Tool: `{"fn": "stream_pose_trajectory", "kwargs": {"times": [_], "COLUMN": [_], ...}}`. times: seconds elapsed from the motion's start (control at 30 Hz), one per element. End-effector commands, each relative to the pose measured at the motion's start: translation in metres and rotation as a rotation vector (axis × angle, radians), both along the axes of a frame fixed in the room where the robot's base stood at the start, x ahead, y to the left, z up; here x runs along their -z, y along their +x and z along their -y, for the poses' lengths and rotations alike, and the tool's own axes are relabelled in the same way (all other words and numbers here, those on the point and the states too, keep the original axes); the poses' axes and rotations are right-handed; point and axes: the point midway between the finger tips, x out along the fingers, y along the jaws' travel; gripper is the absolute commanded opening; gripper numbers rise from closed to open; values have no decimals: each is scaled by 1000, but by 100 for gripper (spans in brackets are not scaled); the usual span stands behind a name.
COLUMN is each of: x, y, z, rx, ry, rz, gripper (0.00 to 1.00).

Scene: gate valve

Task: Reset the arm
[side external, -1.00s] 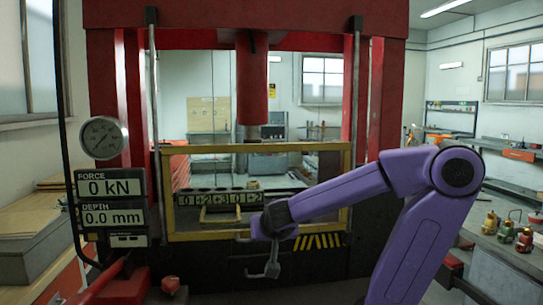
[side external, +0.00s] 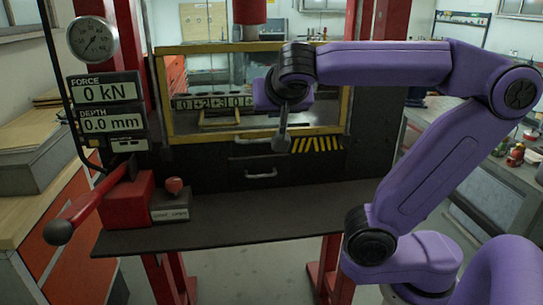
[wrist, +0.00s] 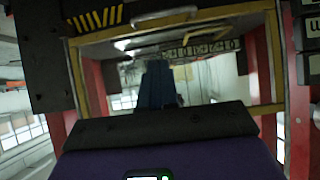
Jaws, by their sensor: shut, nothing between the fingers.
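My gripper (side external: 282,140) hangs in front of the yellow-framed guard window (side external: 160,95) of a red press, pointing down, with its fingers together and nothing visible between them. It is in front of the lower right part of the window, near a grey handle bar. In the wrist view a dark finger shape (wrist: 158,88) stands up in the middle, with the yellow frame (wrist: 80,85) around it. Whether my gripper touches the frame or handle cannot be told.
A drawer handle (side external: 261,175) is below the window. A dark shelf (side external: 230,215) holds a red lever (side external: 95,205) and a red knob (side external: 173,185). The force display (side external: 107,92) reads 0 kN and the depth display (side external: 112,123) 0.0 mm. A bench (side external: 500,170) stands at right.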

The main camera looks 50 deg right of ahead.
Motion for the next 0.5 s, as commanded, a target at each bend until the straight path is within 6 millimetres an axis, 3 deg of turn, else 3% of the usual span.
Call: {"fn": "stream_pose_trajectory", "kwargs": {"times": [0.17,0.5], "x": [8,60], "y": [5,18], "z": [-3,-21], "rx": [-45,-372], "ry": [-5,-38], "rz": [-44,-328], "gripper": [0,0]}}
